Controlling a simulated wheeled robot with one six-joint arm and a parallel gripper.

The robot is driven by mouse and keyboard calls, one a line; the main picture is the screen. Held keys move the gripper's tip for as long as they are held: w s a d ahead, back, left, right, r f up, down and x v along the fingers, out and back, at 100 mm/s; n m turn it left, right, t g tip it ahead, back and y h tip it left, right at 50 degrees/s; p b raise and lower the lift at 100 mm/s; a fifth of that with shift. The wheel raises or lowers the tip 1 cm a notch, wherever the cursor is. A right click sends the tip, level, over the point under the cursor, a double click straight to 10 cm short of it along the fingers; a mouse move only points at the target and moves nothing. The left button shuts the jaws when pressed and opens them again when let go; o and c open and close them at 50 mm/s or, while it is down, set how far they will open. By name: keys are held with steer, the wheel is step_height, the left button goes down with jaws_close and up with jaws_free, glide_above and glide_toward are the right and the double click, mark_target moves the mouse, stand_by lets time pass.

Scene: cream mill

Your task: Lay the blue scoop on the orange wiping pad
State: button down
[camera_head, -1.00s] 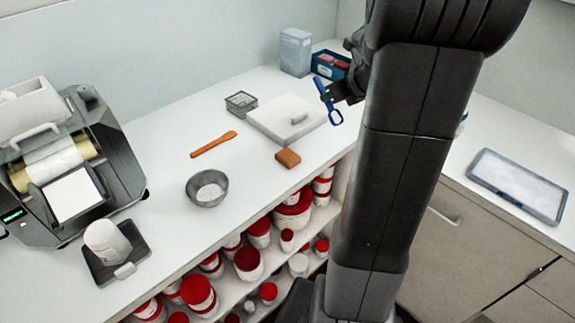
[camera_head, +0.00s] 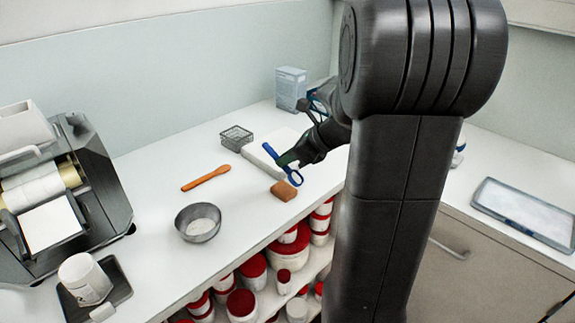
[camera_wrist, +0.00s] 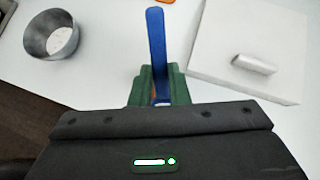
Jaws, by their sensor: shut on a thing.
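The blue scoop (camera_head: 269,151) is in my gripper (camera_head: 287,160), held above the counter with its ring-shaped end toward the front. In the wrist view the scoop (camera_wrist: 156,40) stands out between the green fingers of my gripper (camera_wrist: 153,88), which are shut on it. The orange wiping pad (camera_head: 284,191) is a small brownish-orange block lying flat near the counter's front edge. The scoop's ring end appears just above and behind the pad, apart from it. In the wrist view the pad is mostly hidden behind the fingers.
A white slab (camera_head: 256,157) with a small cylinder (camera_wrist: 254,64) on it lies beside the scoop. A metal bowl (camera_head: 197,222), an orange spatula (camera_head: 206,178) and a wire basket (camera_head: 236,138) stand to the left. Red-lidded jars (camera_head: 252,270) fill the shelves below.

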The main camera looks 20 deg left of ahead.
steer(key=shift+f, duration=0.9)
steer(key=shift+f, duration=0.1)
steer(key=shift+f, duration=0.3)
steer(key=c, duration=1.4)
jaws_free()
steer(key=shift+w+d+r, duration=0.1)
steer(key=shift+r, duration=0.45)
steer(key=v, duration=1.1)
steer(key=shift+d+r, duration=0.25)
